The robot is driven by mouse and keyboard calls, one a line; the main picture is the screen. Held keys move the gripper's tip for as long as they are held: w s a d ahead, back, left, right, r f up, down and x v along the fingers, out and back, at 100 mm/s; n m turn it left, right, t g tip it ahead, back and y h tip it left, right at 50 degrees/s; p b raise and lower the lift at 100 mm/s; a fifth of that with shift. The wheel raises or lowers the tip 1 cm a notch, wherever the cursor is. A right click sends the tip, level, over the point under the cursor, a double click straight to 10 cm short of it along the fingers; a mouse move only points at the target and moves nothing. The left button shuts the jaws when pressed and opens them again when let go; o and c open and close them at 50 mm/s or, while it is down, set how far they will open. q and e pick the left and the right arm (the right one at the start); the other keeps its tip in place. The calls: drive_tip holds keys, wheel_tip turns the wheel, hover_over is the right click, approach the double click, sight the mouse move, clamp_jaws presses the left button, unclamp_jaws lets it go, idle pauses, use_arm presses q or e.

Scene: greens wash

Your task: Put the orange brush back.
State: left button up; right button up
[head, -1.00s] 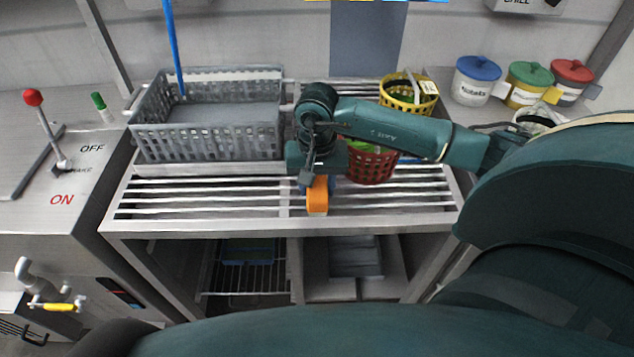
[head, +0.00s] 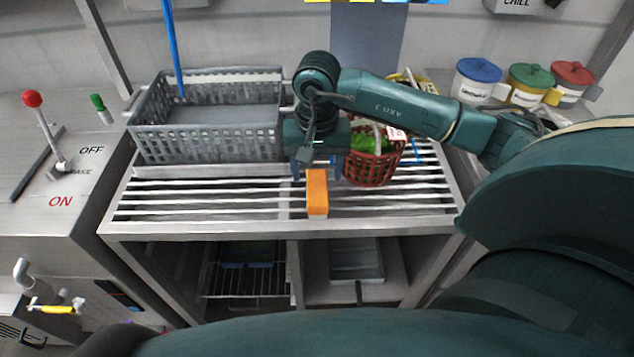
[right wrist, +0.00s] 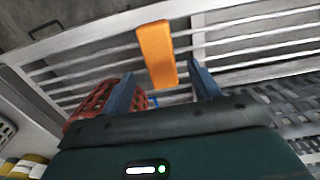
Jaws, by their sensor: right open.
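The orange brush (head: 317,192) lies on the slatted rack (head: 230,212) near its front edge, with a pale strip at its near end. In the right wrist view the brush (right wrist: 156,54) lies beyond the fingertips and between their lines. My right gripper (head: 317,178) is just behind and above the brush. Its two blue fingers (right wrist: 160,72) are open and spread apart, with nothing between them. I cannot tell the exact gap between fingers and brush. My left gripper is not in view.
A grey crate (head: 205,148) stands on the rack's left. A red basket (head: 372,168) with greens stands close right of the gripper; a yellow basket (head: 420,86) is behind my arm. Lidded jars (head: 478,80) stand at back right. Rack slats at front left are clear.

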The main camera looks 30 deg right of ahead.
sight(317, 186)
wheel_tip(317, 186, up, 7)
drive_tip(key=s+a+f+m+g+y, duration=0.1)
drive_tip(key=s+a+f+m+y, duration=0.2)
drive_tip(key=a, duration=0.5)
drive_tip(key=s+a+f+g+y, duration=0.1)
drive_tip(key=s+a+g+y, duration=0.1)
drive_tip(key=s+a+y, duration=0.45)
drive_tip(key=a+r+m+t+y, duration=0.4)
drive_tip(key=a+r+m+y, duration=0.4)
drive_tip(key=a+m+y, duration=0.5)
drive_tip(key=w+d+f+m+t+h, duration=0.35)
drive_tip(key=d+m+t+h, duration=0.35)
drive_tip(key=m, duration=0.9)
drive_tip(key=w+d+f+m+t+h, duration=0.35)
drive_tip(key=m+t, duration=0.55)
drive_tip(key=m, duration=0.7)
drive_tip(key=s+d+f+m+g+h, duration=0.1)
drive_tip(key=s+f+m+g+h, duration=0.2)
drive_tip(key=s+f+m, duration=0.2)
drive_tip(key=s+d+f+m+g+h, duration=0.2)
drive_tip(key=s+f+m+h, duration=0.2)
drive_tip(key=f+m, duration=0.5)
wheel_tip(317, 186, down, 3)
drive_tip(key=shift+s+d+f+m+g+h, duration=0.1)
drive_tip(key=shift+s+d+m+g+h, duration=0.05)
drive_tip(key=shift+s+m+g+h, duration=0.2)
